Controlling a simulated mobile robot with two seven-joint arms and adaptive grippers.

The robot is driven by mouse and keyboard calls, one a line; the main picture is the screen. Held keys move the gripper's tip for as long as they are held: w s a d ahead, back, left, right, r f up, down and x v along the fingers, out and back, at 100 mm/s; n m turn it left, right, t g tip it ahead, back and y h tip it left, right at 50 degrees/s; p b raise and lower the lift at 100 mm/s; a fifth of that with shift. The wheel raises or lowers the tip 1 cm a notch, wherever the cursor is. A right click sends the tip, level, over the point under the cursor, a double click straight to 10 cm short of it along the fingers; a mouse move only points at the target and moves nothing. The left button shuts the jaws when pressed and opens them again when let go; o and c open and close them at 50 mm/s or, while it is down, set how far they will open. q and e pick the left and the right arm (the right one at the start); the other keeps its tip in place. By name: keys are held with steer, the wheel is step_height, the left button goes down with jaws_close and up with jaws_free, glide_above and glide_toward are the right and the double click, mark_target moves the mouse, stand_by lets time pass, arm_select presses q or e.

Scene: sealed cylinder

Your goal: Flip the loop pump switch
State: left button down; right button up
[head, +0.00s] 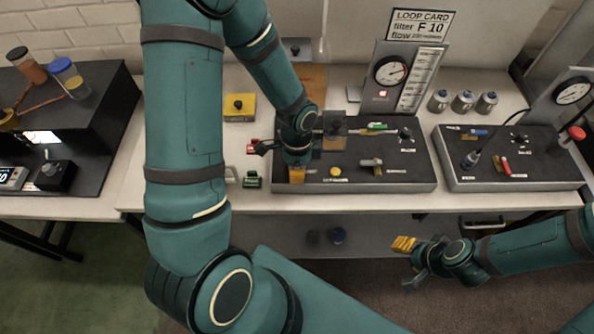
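The dark control panel (412,172) in the middle of the bench carries several controls with labels too small to read. They include a grey lever-like part (371,163), a yellow button (335,172), a green-handled part (374,127) and a black knob (405,134). I cannot tell which is the loop pump switch. My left gripper (297,174) points down over the panel's left part, with an orange pad showing; its opening and anything beneath it are hidden. My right gripper (408,264) is open and empty in front of the bench, fingers spread.
A gauge board (405,75) with a loop card (420,24) stands behind the panel. Several small canisters (463,101) stand behind a second panel (548,174) on the right. A yellow box (239,107) and a green part (252,180) are left of the panel.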

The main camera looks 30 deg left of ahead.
arm_select(q)
steer(key=shift+s+f+b, duration=0.1)
steer(key=shift+f+b, duration=0.25)
steer(key=shift+f, duration=0.1)
steer(key=shift+s+d+r, duration=0.1)
steer(key=shift+s, duration=0.05)
steer(key=shift+r+p, duration=0.55)
steer(key=shift+r, duration=0.25)
